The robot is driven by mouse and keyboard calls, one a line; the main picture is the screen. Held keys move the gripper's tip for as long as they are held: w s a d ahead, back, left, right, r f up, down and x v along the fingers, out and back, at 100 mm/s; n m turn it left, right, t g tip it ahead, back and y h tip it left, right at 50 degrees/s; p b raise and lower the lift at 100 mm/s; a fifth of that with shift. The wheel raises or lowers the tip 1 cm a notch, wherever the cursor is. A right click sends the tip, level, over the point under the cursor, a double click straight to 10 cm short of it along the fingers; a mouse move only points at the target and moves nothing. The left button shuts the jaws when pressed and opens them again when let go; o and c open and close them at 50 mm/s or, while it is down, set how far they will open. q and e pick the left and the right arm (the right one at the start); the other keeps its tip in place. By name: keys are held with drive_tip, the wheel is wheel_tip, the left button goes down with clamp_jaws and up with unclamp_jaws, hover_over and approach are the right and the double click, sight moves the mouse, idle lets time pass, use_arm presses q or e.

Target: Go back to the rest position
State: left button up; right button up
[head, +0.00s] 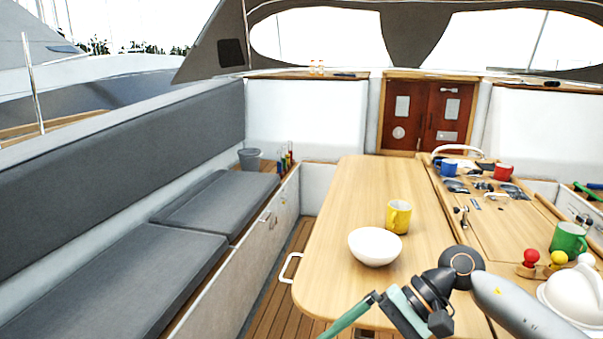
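My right arm comes in from the lower right and reaches over the near part of the wooden table (345,205). Its gripper (350,314) is at the bottom edge, pointing lower left, with a teal finger-like part showing. The rest of it is cut off by the frame, so its opening cannot be judged. No object shows in it. It is nearer to me than the white bowl (374,247) and apart from it in the picture. My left gripper is not in view.
A yellow mug (398,217) stands behind the bowl. A green mug (568,242), coloured knobs (530,258) and a white rounded object (573,297) are at right. Blue (447,167) and red (503,172) mugs stand farther back. A grey bench (215,205) lines the left.

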drive_tip(key=s+a+r+m+t+y, duration=0.1)
drive_tip(key=a+r+m+t+y, duration=0.15)
drive_tip(key=a+m+y, duration=0.95)
drive_tip(key=w+d+f+n+t+h, duration=0.1)
drive_tip(key=d+f+n+t+h, duration=0.65)
drive_tip(key=n, duration=0.85)
drive_tip(key=w+d+f+n+t+h, duration=0.1)
drive_tip(key=d+f+n+t+h, duration=0.7)
drive_tip(key=n, duration=0.9)
drive_tip(key=s+d+f+m+g+h, duration=0.2)
drive_tip(key=s+f+m, duration=0.5)
drive_tip(key=f, duration=0.2)
drive_tip(key=s+d+f+m+g+h, duration=0.2)
drive_tip(key=s+d+f+m+g, duration=0.1)
drive_tip(key=s+f+m, duration=0.4)
wheel_tip(320, 180, down, 2)
drive_tip(key=shift+s+d+f+g, duration=0.1)
drive_tip(key=shift+s+d+g, duration=0.15)
drive_tip(key=shift+g, duration=0.05)
